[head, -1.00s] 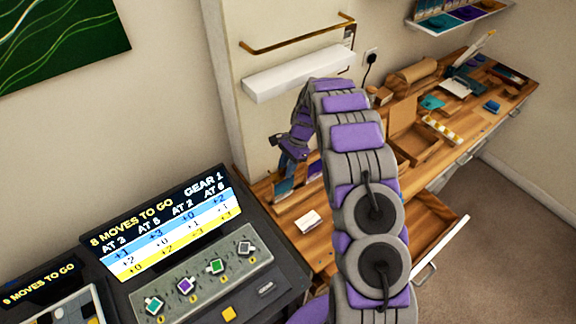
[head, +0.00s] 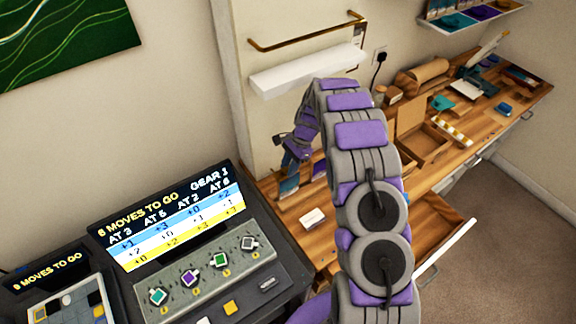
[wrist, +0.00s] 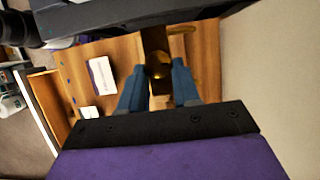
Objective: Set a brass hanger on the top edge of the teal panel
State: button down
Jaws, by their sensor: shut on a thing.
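In the wrist view my gripper (wrist: 160,84) has two blue fingers, one on each side of a small brass piece, the brass hanger (wrist: 158,67). It is shut on the hanger, whose full shape is partly hidden and blurred. In the head view my gripper (head: 290,180) hangs low over the left end of the wooden bench, against the wall, and the hanger cannot be made out there. I cannot pick out the teal panel for sure in either view. A small teal piece (head: 442,103) lies farther along the bench, clear of my gripper.
The wooden bench (head: 350,235) carries a small white box (head: 312,217), an open wooden box (head: 428,140) and tools. A white shelf (head: 305,72) and brass rail (head: 300,38) are above my gripper. A console (head: 205,275) stands at left; an open drawer (head: 445,245) juts out right.

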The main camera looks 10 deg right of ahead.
jog(key=shift+d, duration=0.4)
jog(key=shift+s+a+f, duration=0.15)
jog(key=shift+f, duration=0.1)
jog(key=shift+s+d+f, duration=0.2)
jog(key=shift+d+f, duration=0.05)
jog(key=shift+f, duration=0.15)
dwell(1.4)
jog(key=c, duration=1.2)
grip_release()
jog(key=shift+c, duration=0.2)
jog(key=o, duration=0.3)
jog(key=shift+w+f, duration=0.15)
jog(key=shift+w, duration=0.2)
jog(key=shift+o, duration=1)
jog(key=shift+s+r, duration=0.1)
jog(key=shift+r, duration=0.1)
jog(key=shift+r+p, duration=0.1)
jog(key=shift+p, duration=0.2)
jog(key=shift+r+p, duration=1.4)
jog(key=shift+r, duration=2.6)
